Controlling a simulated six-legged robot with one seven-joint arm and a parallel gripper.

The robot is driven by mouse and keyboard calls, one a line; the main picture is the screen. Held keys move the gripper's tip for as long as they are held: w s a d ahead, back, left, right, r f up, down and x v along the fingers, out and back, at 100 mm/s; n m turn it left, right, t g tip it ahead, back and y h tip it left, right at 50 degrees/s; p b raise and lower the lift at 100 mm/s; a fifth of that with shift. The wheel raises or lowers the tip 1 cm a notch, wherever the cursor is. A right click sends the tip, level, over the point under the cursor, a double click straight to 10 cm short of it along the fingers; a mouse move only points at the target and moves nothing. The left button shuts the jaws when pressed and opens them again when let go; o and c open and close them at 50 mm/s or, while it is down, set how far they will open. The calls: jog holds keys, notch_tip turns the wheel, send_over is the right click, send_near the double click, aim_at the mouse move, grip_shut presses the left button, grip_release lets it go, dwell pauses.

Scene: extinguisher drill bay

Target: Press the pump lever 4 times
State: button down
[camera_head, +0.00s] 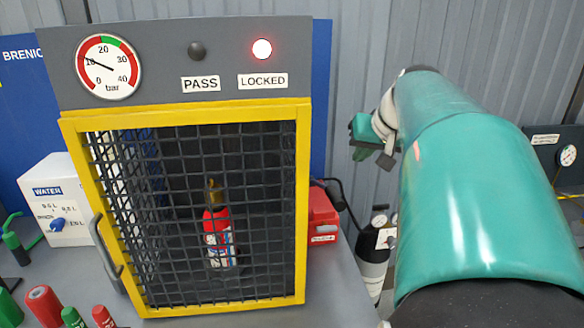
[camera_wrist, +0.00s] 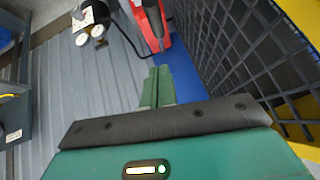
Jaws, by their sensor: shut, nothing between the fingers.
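A red pump unit (camera_head: 322,216) stands against the right side of the caged test cabinet, with a dark bar or hose at its top. It also shows in the wrist view (camera_wrist: 165,33), at the top, with a dark lever-like part (camera_wrist: 150,18) on it. Which part is the lever is hard to tell in the head view. My gripper (camera_head: 364,136) is in the air, up and to the right of the pump. In the wrist view its green fingers (camera_wrist: 158,74) are together, empty, pointing toward the pump and apart from it.
The yellow-framed cage (camera_head: 302,200) holds a red extinguisher (camera_head: 218,238). Its gauge (camera_head: 107,66) reads about 10 bar; the red LOCKED lamp (camera_head: 262,49) is lit and the PASS lamp (camera_head: 197,50) dark. A dark cylinder with gauges (camera_head: 373,265) stands right of the pump.

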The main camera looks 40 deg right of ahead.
send_over(336, 193)
jog(key=s, duration=0.3)
notch_tip(336, 193, down, 7)
jog(key=f, duration=0.4)
jog(key=shift+w+a+f, duration=0.3)
jog(key=shift+w+a, duration=0.05)
jog(key=shift+w, duration=0.05)
jog(key=shift+s, duration=0.1)
